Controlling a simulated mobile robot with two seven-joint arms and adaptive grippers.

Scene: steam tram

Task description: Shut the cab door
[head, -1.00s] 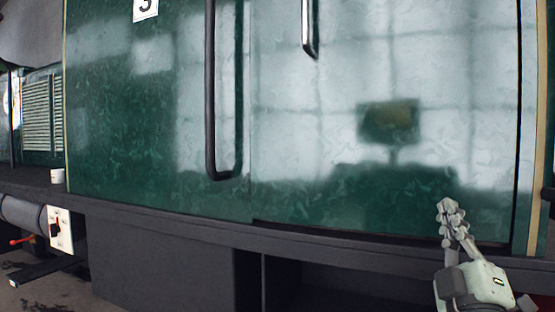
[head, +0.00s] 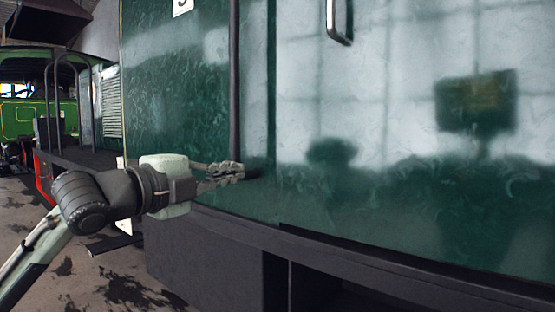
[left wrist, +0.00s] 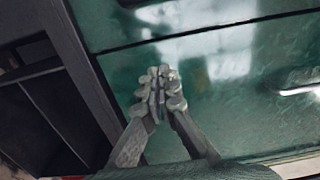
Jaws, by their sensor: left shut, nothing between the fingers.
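The cab door (head: 400,200) is a glossy dark green panel filling the right of the head view. A silver door handle (head: 338,25) is at the top, and a dark upright seam runs left of it. I cannot tell whether the door stands slightly ajar. My left gripper (head: 240,172) is shut and empty, in front of the green side by the lower end of a dark grab rail (head: 234,80). I cannot tell whether it touches. The left wrist view shows its closed fingers (left wrist: 158,90) over the green surface (left wrist: 220,110). My right gripper is not in view.
A dark sill ledge (head: 300,245) runs below the door. Left of the green side are a louvred panel (head: 110,100), a white plate (head: 124,222) below, and a green vehicle (head: 30,117) farther back. Stained floor (head: 110,285) is clear at the lower left.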

